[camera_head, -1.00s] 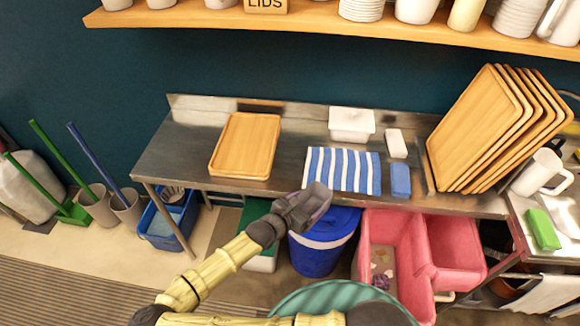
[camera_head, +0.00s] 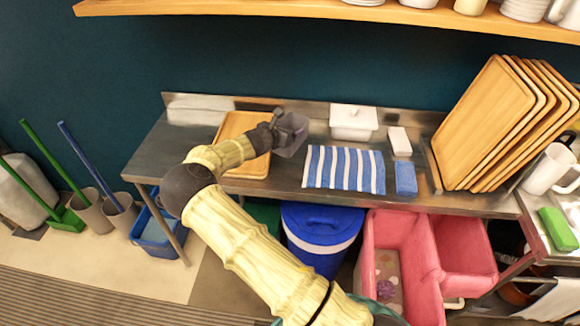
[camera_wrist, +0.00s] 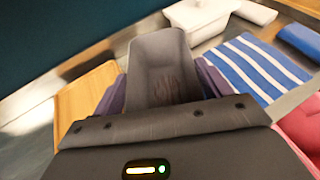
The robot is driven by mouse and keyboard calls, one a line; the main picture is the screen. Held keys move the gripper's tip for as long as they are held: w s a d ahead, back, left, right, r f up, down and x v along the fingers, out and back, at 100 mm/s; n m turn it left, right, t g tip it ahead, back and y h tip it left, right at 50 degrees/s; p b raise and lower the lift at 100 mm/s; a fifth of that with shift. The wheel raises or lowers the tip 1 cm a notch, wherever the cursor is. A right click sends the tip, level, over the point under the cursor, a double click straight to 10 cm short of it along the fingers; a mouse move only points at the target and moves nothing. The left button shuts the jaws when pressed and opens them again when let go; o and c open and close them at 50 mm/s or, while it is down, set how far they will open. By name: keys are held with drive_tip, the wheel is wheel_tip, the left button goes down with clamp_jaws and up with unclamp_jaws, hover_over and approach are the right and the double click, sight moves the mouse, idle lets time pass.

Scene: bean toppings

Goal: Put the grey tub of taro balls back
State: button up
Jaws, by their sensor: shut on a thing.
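My gripper (camera_head: 277,124) is shut on the grey tub (camera_head: 291,133). The tub also shows in the wrist view (camera_wrist: 160,62), between the two purple fingers, with its open top toward the camera. Its inside looks nearly empty, with a faint reddish-brown smear low down; I see no taro balls clearly. In the head view the tub is over the steel table (camera_head: 180,150), between the wooden tray (camera_head: 236,126) and the white lidded container (camera_head: 353,121). I cannot tell whether it touches the table.
A striped cloth (camera_head: 343,169), a blue sponge (camera_head: 405,178) and a white block (camera_head: 400,141) lie on the table. Wooden trays (camera_head: 487,115) lean at the right. A wooden shelf (camera_head: 330,18) runs above. Below are a blue bin (camera_head: 318,240) and pink tubs (camera_head: 405,245).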

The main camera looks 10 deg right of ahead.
drive_tip(key=shift+f+p, duration=0.8)
drive_tip(key=shift+f, duration=2.1)
drive_tip(key=shift+f, duration=0.15)
wheel_tip(320, 180, down, 3)
drive_tip(key=shift+r+p, duration=0.1)
drive_tip(key=shift+p, duration=0.6)
drive_tip(key=shift+f, duration=0.8)
drive_tip(key=o, duration=1.1)
drive_tip(key=shift+r, duration=0.15)
